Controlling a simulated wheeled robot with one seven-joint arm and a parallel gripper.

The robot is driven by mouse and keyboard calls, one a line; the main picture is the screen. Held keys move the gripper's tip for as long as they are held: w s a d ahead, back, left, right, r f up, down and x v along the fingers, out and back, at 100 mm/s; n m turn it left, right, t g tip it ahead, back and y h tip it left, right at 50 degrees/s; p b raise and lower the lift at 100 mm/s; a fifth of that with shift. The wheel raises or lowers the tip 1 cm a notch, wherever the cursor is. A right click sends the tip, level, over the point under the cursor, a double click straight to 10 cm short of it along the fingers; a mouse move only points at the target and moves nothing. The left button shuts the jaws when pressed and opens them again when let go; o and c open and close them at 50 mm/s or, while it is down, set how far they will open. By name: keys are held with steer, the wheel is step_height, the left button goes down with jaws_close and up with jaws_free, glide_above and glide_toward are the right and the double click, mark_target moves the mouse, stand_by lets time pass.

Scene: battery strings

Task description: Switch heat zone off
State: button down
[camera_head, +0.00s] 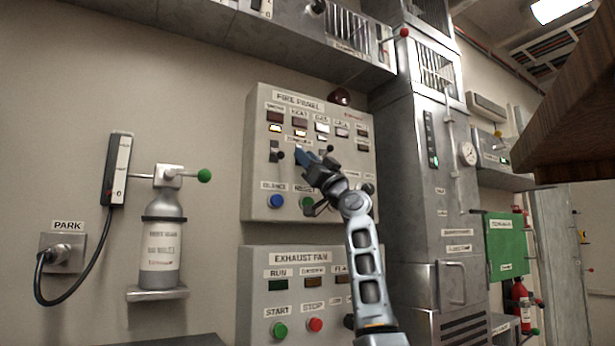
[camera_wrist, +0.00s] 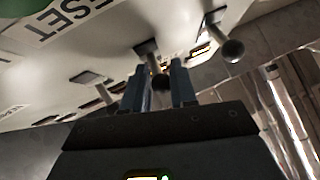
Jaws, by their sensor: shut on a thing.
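The grey fire panel (camera_head: 250,180) is on the wall, with labels including SMOKE, HEAT, GAS and CALL over columns of small lamps. Under the HEAT label (camera_head: 299,113) is a dark lamp (camera_head: 300,119) with a lit lamp (camera_head: 300,133) below it. My gripper (camera_head: 302,152) is at the switch row below the HEAT column and covers the lever there. In the wrist view my gripper (camera_wrist: 162,75) is shut on a ball-ended toggle lever (camera_wrist: 150,52), its ball between the fingertips. Which way that lever is set I cannot tell.
Another toggle (camera_wrist: 232,50) is close to the right of my fingers, and one more toggle (camera_wrist: 98,90) is to the left. A blue button (camera_head: 276,201) and a green button (camera_head: 307,202) are below. An exhaust fan panel (camera_head: 255,325) is underneath.

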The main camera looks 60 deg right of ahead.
steer(key=shift+d+f+t+b, duration=0.15)
steer(key=shift+f+t+b, duration=0.25)
steer(key=shift+b, duration=1.05)
steer(key=shift+r+n+y+b, duration=0.2)
steer(key=shift+n+y+b, duration=0.1)
steer(key=c, duration=0.9)
jaws_free()
steer(key=shift+c, duration=0.2)
steer(key=shift+f, duration=0.1)
steer(key=v, duration=0.7)
steer(key=shift+s+f, duration=0.2)
steer(key=shift+f, duration=0.1)
